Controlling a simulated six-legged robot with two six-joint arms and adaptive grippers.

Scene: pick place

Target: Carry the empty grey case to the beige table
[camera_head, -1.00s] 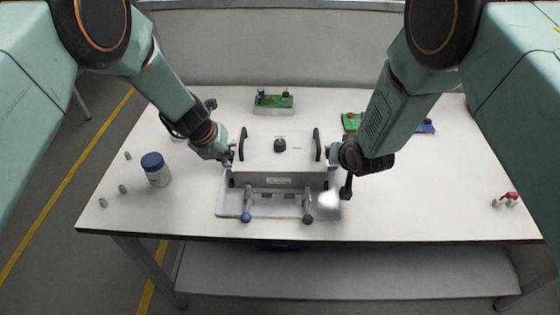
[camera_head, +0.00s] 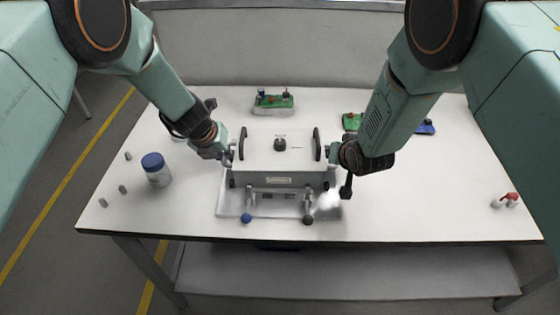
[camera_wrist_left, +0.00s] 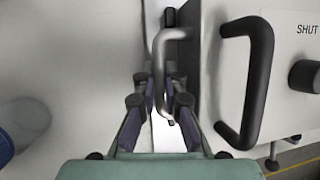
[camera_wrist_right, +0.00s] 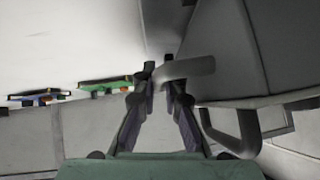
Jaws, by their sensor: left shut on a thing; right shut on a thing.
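The light grey case (camera_head: 265,158) is level in the head view, over a flat plate (camera_head: 228,205) near the front middle of a pale table (camera_head: 430,200). It has two black top handles and a dark knob. My left gripper (camera_head: 231,157) is shut on the case's metal side handle (camera_wrist_left: 160,50) at its left. My right gripper (camera_head: 330,155) is shut on the opposite side handle (camera_wrist_right: 188,72). The inside of the case is hidden. I cannot tell whether the table is the beige one.
A blue-lidded jar (camera_head: 156,170) stands left of the case, near small grey pieces. Two levers (camera_head: 247,217) stick out in front of the case. A green-topped block (camera_head: 274,100) is behind it. A red-handled part (camera_head: 507,199) lies at right. The right-middle table is clear.

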